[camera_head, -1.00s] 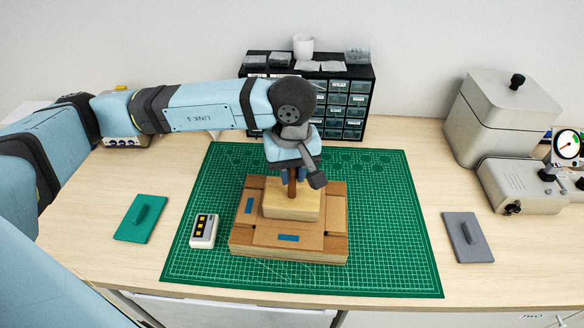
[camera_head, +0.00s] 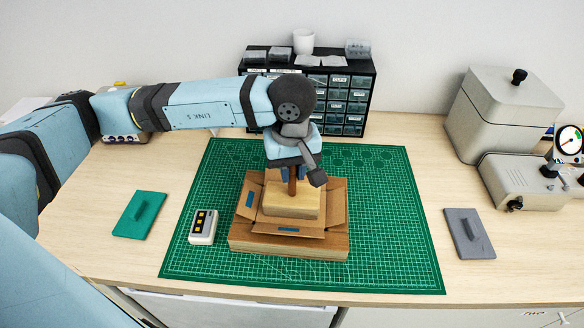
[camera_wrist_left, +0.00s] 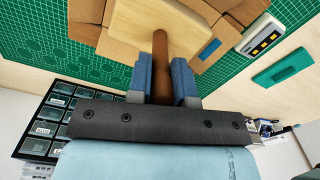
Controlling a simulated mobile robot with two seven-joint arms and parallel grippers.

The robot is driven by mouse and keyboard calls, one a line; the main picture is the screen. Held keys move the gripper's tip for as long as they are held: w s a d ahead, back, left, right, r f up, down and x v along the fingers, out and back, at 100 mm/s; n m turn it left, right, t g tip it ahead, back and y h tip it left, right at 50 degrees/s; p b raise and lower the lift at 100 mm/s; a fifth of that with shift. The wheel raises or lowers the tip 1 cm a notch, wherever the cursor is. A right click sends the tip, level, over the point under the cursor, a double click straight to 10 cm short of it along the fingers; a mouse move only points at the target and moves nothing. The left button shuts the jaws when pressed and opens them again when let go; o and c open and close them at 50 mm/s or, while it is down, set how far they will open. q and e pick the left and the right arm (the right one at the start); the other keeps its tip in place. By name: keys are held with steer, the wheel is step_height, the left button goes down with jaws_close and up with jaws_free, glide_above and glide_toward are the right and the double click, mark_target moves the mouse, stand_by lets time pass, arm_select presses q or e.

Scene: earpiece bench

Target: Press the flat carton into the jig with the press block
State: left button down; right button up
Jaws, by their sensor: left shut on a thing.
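My left gripper (camera_head: 292,180) is shut on the brown handle of the press block (camera_head: 291,204). The wrist view shows the handle between the blue fingers (camera_wrist_left: 161,80) and the pale wooden block (camera_wrist_left: 160,25) beyond. The block sits down in the middle of the carton (camera_head: 244,203), whose brown flaps with blue strips stand tilted up around it. The carton is in the wooden jig (camera_head: 290,250), on the green mat. The jig's opening is hidden under carton and block. My right gripper is not in view.
The green cutting mat (camera_head: 400,230) has free room right of the jig. A small grey box with yellow squares (camera_head: 203,227) stands left of it. A green plate (camera_head: 139,214) and a grey plate (camera_head: 469,233) with handles lie either side. A drawer cabinet (camera_head: 350,105) stands behind.

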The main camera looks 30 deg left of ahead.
arm_select(q)
steer(key=shift+f, duration=0.1)
steer(key=shift+r+p, duration=1.9)
steer(key=shift+r, duration=3.7)
